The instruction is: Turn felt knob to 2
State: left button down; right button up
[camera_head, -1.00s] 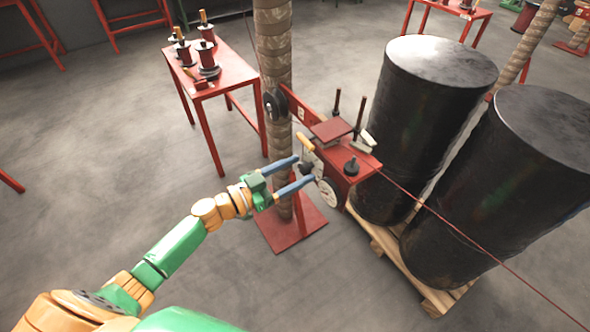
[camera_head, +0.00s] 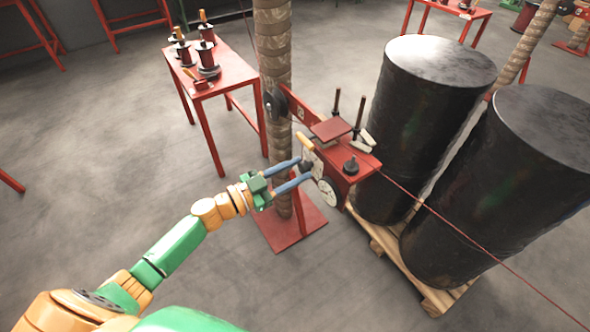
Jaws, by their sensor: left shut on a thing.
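The felt knob (camera_head: 307,165) is a small dark knob on a pale dial plate (camera_head: 316,160) on the near face of the red machine (camera_head: 350,165). My left gripper (camera_head: 305,169) reaches in from the left, its two blue fingers on either side of the knob and shut on it. The fingers partly hide the knob and plate, and I cannot read its setting. A round white dial (camera_head: 329,192) sits just below right. My right gripper is not in view.
A wrapped post (camera_head: 274,60) stands behind the machine on a red base plate (camera_head: 290,230). Two black drums (camera_head: 435,110) stand on a wooden pallet (camera_head: 436,298) at right. A red table (camera_head: 225,75) with spools is at back left. A red wire (camera_head: 470,242) runs to the lower right.

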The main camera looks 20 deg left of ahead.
pick_arm(q)
jog(key=m, duration=0.3)
jog(key=shift+f+m, duration=0.1)
jog(key=shift+m, duration=0.3)
jog(key=m+b, duration=0.1)
jog(key=m, duration=0.3)
jog(key=shift+d+f+m, duration=0.1)
jog(key=shift+m, duration=0.2)
jog(key=m+b, duration=0.1)
jog(key=m, duration=0.4)
jog(key=shift+f+b, duration=0.1)
jog(key=shift+b, duration=0.2)
jog(key=shift+s+m+b, duration=0.1)
jog(key=shift+m+b, duration=0.4)
jog(key=shift+m, duration=1.5)
jog(key=shift+c, duration=2.4)
grip_release()
jog(key=b+v, duration=0.1)
jog(key=v, duration=0.6)
